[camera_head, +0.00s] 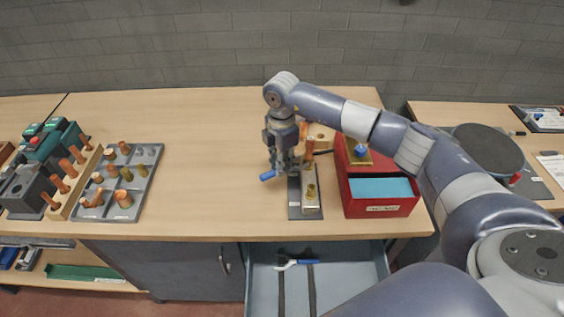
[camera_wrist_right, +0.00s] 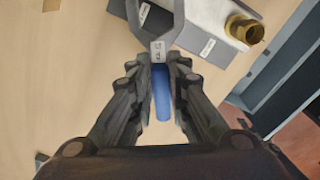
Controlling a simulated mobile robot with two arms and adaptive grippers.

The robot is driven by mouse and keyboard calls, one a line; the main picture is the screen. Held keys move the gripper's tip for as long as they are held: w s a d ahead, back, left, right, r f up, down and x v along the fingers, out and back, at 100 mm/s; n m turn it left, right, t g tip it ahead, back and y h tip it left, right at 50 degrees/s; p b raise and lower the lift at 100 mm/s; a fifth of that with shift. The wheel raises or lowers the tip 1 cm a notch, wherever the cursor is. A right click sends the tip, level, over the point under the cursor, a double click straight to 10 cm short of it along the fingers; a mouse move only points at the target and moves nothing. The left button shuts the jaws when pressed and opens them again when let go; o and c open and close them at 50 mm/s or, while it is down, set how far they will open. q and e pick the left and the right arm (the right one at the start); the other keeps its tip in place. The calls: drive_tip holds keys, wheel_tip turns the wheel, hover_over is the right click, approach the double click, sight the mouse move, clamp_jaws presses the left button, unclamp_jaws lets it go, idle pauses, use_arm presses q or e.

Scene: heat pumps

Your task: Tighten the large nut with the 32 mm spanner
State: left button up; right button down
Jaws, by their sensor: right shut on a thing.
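My right gripper (camera_head: 281,168) is shut on a spanner with a blue handle (camera_head: 267,175). In the right wrist view, the blue handle (camera_wrist_right: 162,95) lies between the fingers of the right gripper (camera_wrist_right: 160,75), and the grey jaw end points away from it. The spanner's size marking is too small to read. A brass fitting (camera_head: 311,190), which may be the large nut, sits on a pale metal block on a dark grey base plate, just right of the gripper. It also shows at upper right in the wrist view (camera_wrist_right: 244,30), apart from the spanner. My left gripper is out of view.
A red box (camera_head: 380,208) with a blue inside stands right of the fixture. A drawer (camera_head: 345,285) below the bench is open, with another blue-handled spanner (camera_head: 297,263) inside. A grey tray (camera_head: 150,155) of copper and brass fittings stands left. The bench middle is clear.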

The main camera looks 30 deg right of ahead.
drive_tip(key=shift+w+d+r, duration=0.1)
drive_tip(key=shift+d+r, duration=0.1)
drive_tip(key=shift+d, duration=0.7)
drive_tip(key=shift+d+f, duration=0.15)
drive_tip(key=shift+d, duration=0.15)
drive_tip(key=shift+a, duration=0.1)
idle(0.5)
